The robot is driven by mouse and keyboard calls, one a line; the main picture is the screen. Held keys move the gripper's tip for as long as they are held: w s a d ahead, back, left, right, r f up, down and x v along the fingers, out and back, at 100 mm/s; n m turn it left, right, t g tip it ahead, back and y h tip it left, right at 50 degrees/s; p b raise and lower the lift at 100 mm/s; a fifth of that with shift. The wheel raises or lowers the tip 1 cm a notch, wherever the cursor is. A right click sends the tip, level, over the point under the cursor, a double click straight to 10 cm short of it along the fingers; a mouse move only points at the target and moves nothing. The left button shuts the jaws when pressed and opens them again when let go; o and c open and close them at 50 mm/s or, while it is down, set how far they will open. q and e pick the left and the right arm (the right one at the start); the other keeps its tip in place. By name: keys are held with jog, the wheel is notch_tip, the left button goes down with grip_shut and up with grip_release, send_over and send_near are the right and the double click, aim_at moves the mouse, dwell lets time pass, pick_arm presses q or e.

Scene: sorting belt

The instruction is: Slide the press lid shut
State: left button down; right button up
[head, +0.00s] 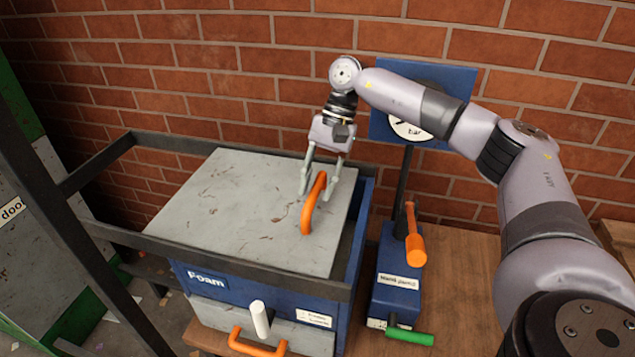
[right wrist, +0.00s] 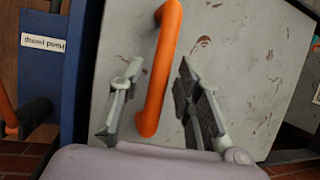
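The press lid (head: 235,205) is a scuffed grey plate lying over the blue press box (head: 262,302) marked "Foam". A dark gap shows along the box's right side, between lid and wall. An orange bar handle (head: 314,203) stands near the lid's right edge. My right gripper (head: 318,194) is at the handle, fingers pointing down and apart. In the right wrist view the handle (right wrist: 158,80) lies between the two open fingers (right wrist: 160,90), with space on both sides, above the lid (right wrist: 245,70). My left gripper is not in view.
Dark rails (head: 230,265) run around the box. A blue hand pump (head: 395,285) with orange and green handles stands right of it, below a gauge (head: 410,128). The box front has a lower drawer (head: 215,315) with an orange handle. A brick wall closes off the back.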

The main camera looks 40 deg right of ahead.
grip_shut()
dwell(0.6)
